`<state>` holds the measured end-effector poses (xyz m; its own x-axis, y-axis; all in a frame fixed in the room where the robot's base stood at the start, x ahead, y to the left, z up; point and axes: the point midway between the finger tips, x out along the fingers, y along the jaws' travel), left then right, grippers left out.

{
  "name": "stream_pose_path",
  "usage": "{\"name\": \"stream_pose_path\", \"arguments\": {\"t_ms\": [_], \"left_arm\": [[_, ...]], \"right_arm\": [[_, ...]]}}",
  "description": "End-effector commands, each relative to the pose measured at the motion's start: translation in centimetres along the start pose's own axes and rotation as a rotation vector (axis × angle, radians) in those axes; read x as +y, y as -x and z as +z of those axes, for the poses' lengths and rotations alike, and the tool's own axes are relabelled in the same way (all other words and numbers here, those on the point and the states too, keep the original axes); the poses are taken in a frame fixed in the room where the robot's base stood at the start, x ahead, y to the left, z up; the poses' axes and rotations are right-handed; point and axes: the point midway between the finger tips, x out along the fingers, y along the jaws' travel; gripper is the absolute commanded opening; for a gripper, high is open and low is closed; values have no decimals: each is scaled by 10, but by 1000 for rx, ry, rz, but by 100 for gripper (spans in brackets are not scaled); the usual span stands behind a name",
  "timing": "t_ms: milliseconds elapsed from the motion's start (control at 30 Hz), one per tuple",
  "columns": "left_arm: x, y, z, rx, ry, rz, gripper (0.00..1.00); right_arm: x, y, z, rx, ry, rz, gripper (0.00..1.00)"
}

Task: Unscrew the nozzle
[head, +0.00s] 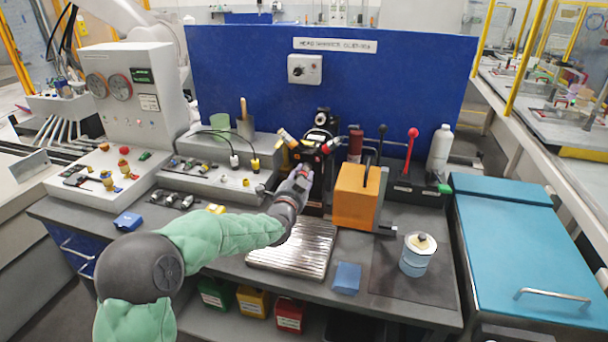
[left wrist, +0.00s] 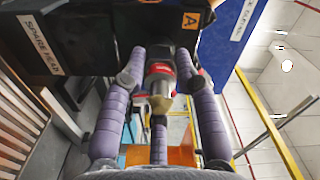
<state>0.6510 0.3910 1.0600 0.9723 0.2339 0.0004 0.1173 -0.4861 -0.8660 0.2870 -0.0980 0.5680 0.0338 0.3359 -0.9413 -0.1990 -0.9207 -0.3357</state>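The nozzle (left wrist: 160,84) shows in the left wrist view as a grey and red body with a brass-coloured tip pointing back at my palm. It is attached at the front of a dark machine part marked "A" (left wrist: 190,20). My left gripper (left wrist: 160,62) has two purple-grey fingers flanking the nozzle, with narrow gaps visible, and a third finger below it. The fingers look open around it; contact by the third finger is unclear. In the head view my left gripper (head: 304,174) is at the black machine head (head: 318,140), and the nozzle is mostly hidden there. My right gripper is not in view.
An orange block (head: 356,196) stands close right of the gripper. A ribbed metal plate (head: 294,249) lies below it. A blue block (head: 346,278) and a white-blue canister (head: 417,256) are on the front of the bench. A blue panel (head: 420,90) closes the back.

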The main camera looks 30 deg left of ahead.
Motion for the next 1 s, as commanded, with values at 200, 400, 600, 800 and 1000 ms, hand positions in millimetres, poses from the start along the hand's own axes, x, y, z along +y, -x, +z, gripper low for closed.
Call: {"name": "stream_pose_path", "arguments": {"t_ms": [200, 400, 600, 800, 1000], "left_arm": [[0, 0, 0, 0, 0, 0, 0], [0, 0, 0, 1, 24, -2, 0], [2, 0, 1, 1, 140, -1, 0], [2, 0, 1, 1, 258, 0, 0], [2, 0, 0, 1, 391, 0, 0]], "right_arm": [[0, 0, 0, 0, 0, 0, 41], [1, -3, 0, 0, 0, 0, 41], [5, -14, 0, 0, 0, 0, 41], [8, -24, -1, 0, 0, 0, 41], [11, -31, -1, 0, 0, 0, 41]]}}
